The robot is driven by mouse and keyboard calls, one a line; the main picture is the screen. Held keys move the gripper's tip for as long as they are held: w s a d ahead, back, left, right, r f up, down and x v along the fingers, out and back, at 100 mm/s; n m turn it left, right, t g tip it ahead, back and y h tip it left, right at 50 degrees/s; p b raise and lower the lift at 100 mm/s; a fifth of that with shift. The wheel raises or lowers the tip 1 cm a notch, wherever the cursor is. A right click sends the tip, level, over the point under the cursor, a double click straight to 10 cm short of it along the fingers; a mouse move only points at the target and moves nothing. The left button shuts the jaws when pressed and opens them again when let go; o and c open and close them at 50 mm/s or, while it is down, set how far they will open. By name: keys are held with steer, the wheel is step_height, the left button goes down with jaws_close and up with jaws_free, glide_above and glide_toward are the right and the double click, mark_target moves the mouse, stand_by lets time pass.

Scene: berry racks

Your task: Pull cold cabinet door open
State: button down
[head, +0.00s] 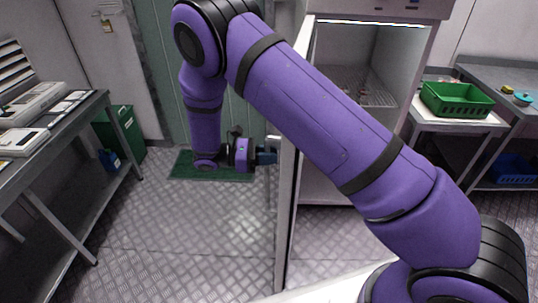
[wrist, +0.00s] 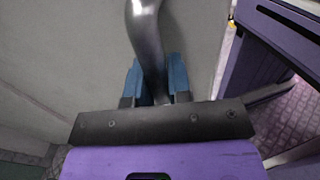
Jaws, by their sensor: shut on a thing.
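The cold cabinet (head: 425,45) stands at the back right in the head view, with its inside and a wire shelf (head: 365,92) showing. Its door (head: 289,190) is swung out and seen nearly edge-on, left of the opening. My gripper (head: 268,153) is at the door's left side, partly hidden by the door. In the wrist view my gripper (wrist: 157,88) has its blue fingers on either side of a curved grey metal handle (wrist: 146,35), shut on it. The door's flat grey face (wrist: 60,60) lies behind the handle.
A grey bench (head: 75,125) with devices stands at the left, with a green bin (head: 122,130) beyond it. A green crate (head: 455,99) sits on a table at the right. The metal floor (head: 190,225) left of the door is clear.

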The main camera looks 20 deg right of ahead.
steer(key=c, duration=1.1)
jaws_free()
steer(key=shift+s+a+f, duration=0.1)
steer(key=shift+s+a, duration=0.1)
steer(key=shift+a, duration=0.05)
steer(key=shift+d, duration=0.1)
steer(key=shift+w, duration=0.1)
steer(key=v, duration=1)
steer(key=shift+a, duration=0.35)
steer(key=shift+a, duration=0.1)
